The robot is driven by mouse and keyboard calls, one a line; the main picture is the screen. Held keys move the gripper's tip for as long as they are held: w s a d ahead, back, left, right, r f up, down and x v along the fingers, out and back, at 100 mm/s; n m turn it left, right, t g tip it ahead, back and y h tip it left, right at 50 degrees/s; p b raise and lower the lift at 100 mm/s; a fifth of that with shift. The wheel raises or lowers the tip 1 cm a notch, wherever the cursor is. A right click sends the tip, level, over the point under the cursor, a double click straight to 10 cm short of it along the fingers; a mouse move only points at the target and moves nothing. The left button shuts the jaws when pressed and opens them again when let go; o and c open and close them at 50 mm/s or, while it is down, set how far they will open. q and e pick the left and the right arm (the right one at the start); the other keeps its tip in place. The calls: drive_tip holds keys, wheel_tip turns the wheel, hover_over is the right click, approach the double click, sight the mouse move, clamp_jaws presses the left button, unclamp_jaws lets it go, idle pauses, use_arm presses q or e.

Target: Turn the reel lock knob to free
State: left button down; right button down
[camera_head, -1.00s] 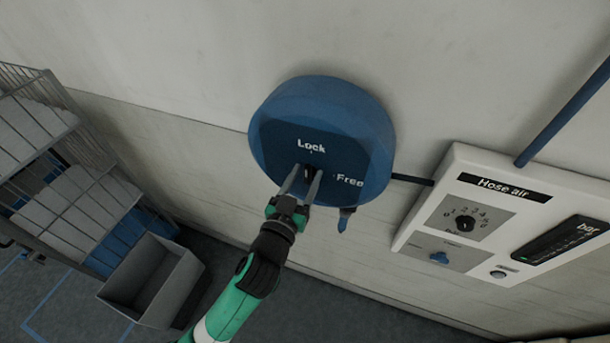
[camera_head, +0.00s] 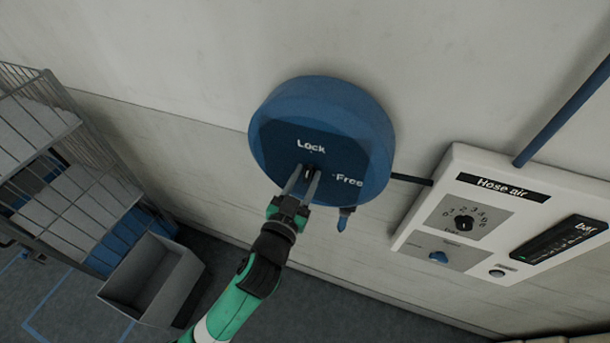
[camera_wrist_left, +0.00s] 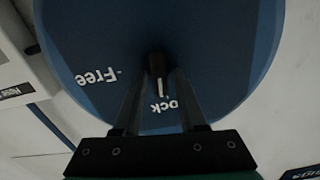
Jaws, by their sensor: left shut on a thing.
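The blue round reel (camera_head: 340,106) is on the wall, its dark face marked "Lock" at the top and "Free" at the right. The small black lock knob (camera_head: 308,174) is at the middle of that face, partly hidden by my fingers. My left gripper (camera_head: 308,176) comes from below and is shut on the knob. In the left wrist view the knob (camera_wrist_left: 156,66) sits between the fingertips, and its white pointer line points towards the "Lock" mark, which a finger partly covers. My right gripper is not in view.
A white "Hose air" panel (camera_head: 483,264) with a dial and a blue switch is on the wall at the right. A blue nozzle (camera_head: 343,222) hangs beneath the reel. A wire cage trolley (camera_head: 60,165) and a grey bin (camera_head: 150,283) stand at the left.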

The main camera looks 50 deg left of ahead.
use_arm(q)
drive_tip(key=m+p, duration=0.1)
drive_tip(key=m, duration=0.2)
drive_tip(key=shift+d+r, duration=0.1)
drive_tip(key=shift+d, duration=0.1)
drive_tip(key=m, duration=0.2)
drive_tip(key=m+p, duration=0.1)
drive_tip(key=m, duration=0.2)
drive_tip(key=shift+w+d, duration=0.15)
drive_tip(key=m, duration=0.1)
drive_tip(key=m+p, duration=0.1)
drive_tip(key=m, duration=0.1)
drive_tip(key=m+p, duration=0.1)
drive_tip(key=shift+d+f, duration=0.1)
drive_tip(key=shift+f, duration=0.2)
drive_tip(key=shift+f+m+p, duration=0.15)
drive_tip(key=shift+m+p, duration=0.2)
drive_tip(key=shift+m, duration=0.75)
drive_tip(key=shift+f+m+p, duration=0.1)
drive_tip(key=shift+m+p, duration=0.25)
drive_tip(key=shift+m, duration=0.75)
drive_tip(key=c, duration=0.8)
unclamp_jaws()
drive_tip(key=shift+f, duration=0.1)
drive_tip(key=shift+o, duration=0.2)
